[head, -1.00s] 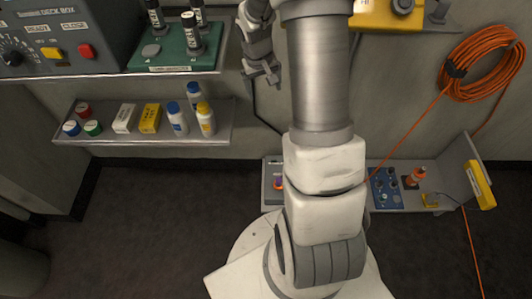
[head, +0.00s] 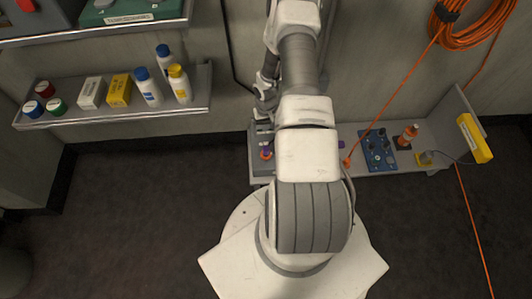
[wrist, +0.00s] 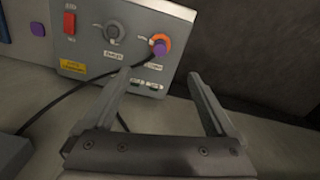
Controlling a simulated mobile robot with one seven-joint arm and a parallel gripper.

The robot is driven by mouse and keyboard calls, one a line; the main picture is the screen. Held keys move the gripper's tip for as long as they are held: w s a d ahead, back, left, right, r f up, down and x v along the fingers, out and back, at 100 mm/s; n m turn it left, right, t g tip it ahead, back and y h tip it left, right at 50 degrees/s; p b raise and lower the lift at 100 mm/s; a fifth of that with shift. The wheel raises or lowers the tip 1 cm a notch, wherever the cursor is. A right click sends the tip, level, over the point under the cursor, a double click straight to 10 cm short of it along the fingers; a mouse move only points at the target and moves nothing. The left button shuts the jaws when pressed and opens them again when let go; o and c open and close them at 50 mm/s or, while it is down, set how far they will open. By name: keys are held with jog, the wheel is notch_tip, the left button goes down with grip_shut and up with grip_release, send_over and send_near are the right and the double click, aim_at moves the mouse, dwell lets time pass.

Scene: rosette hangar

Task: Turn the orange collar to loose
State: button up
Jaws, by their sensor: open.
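The orange collar (wrist: 161,44) is a ring around a purple plug (wrist: 158,48) on the front of a grey box (wrist: 125,35) in the wrist view. A dark cable appears to run from near the plug to the lower left. My gripper (wrist: 155,76) is open and empty; its fingers point toward the box, apart from the collar. In the head view the collar (head: 266,155) shows on the grey box at the left end of the low shelf, with my gripper (head: 264,108) just above, partly hidden by my arm. The small labels are too blurred to read.
The box also carries a red switch (wrist: 69,23) and a dark knob (wrist: 114,33). An orange cable hangs above. Bottles and cartons stand on the left shelf.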

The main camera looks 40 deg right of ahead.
aim_at(266, 148)
notch_tip(266, 148, down, 17)
jog(key=b, duration=0.6)
jog(key=shift+r, duration=0.1)
jog(key=c, duration=1.4)
jog(key=shift+o, duration=0.2)
